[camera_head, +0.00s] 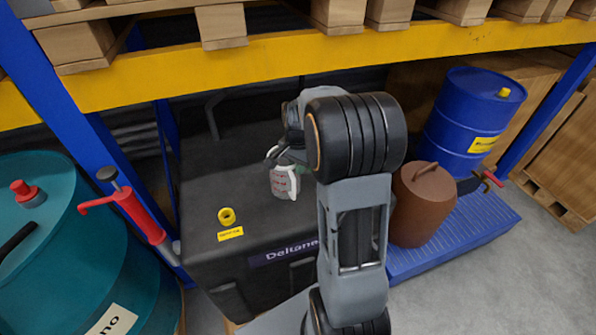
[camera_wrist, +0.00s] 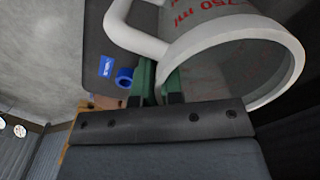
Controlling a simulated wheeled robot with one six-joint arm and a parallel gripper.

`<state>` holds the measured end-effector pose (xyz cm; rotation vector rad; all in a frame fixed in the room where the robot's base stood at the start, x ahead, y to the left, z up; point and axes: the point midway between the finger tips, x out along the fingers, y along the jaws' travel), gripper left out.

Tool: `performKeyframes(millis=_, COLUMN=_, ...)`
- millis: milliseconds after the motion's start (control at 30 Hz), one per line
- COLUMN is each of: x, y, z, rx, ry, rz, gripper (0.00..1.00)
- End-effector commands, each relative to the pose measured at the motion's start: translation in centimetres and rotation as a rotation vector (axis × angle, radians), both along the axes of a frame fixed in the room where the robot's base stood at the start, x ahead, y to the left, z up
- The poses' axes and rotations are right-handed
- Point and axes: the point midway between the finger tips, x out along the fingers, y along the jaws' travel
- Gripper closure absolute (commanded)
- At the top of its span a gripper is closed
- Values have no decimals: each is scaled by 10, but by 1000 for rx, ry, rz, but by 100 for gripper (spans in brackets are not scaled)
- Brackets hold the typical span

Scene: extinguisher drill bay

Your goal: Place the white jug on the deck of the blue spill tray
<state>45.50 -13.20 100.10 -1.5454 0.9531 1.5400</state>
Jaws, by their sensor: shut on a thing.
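The white jug (camera_head: 281,184) with red markings is over the black case in the head view; I cannot tell whether it touches the lid. My gripper (camera_head: 272,154) is shut on it at the upper edge. In the wrist view the jug (camera_wrist: 215,50) fills the upper right, open mouth facing the camera, handle to the left. My green fingertips (camera_wrist: 158,86) grip its wall by the rim, beside the handle. The blue spill tray (camera_head: 480,223) lies on the floor at the right, partly hidden by my arm.
A brown lidded container (camera_head: 420,212) and a blue drum (camera_head: 463,125) stand on the tray; its front right deck is bare. The black case (camera_head: 215,268) carries a yellow ring (camera_head: 227,216). A yellow rack beam (camera_head: 270,65) crosses above. A teal drum (camera_head: 60,250) stands left.

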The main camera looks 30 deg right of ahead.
Motion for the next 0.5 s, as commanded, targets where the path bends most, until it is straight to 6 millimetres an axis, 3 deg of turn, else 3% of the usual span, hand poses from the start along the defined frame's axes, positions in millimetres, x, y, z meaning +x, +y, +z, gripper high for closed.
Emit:
performKeyframes(millis=200, x=-1, y=0, z=-21, rx=0, ry=1, rz=0, gripper=100)
performKeyframes(millis=500, x=-1, y=0, z=-23, rx=0, ry=1, rz=0, gripper=100)
